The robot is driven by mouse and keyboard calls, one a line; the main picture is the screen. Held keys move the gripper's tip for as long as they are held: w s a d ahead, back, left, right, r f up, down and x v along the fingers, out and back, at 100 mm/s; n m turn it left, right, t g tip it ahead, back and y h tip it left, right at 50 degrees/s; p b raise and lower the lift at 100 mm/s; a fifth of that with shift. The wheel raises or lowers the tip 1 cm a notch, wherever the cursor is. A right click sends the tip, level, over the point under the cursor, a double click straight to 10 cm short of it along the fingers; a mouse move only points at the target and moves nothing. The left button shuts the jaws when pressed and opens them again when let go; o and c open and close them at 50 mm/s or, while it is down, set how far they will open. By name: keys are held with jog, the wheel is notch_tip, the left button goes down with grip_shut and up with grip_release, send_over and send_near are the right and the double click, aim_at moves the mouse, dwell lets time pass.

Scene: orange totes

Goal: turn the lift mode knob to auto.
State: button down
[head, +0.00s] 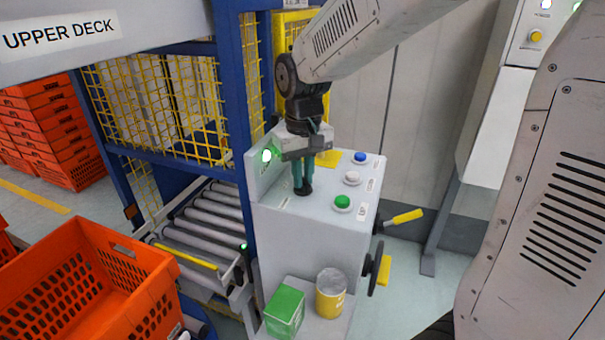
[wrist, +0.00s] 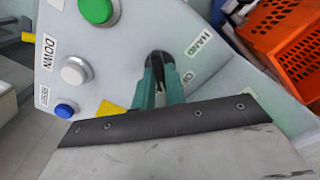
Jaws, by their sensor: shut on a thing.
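My gripper (head: 304,186) points down at the grey control console (head: 300,224). Its two teal fingers are shut on a small black knob (head: 303,191) on the console top. The wrist view also shows the black knob (wrist: 160,60) between the fingertips (wrist: 158,78). The knob's pointer direction cannot be made out.
Green (head: 342,202), white (head: 352,177) and blue (head: 360,157) buttons sit to the right of the knob on the console. A yellow-handled lever (head: 406,217) sticks out at its right side. A roller conveyor (head: 208,225) and an orange tote (head: 90,280) stand to the left.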

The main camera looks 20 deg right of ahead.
jog(key=shift+m, duration=0.5)
jog(key=c, duration=1.4)
grip_release()
jog(key=shift+c, duration=0.2)
notch_tip(320, 180, up, 8)
jog(key=shift+f, duration=0.1)
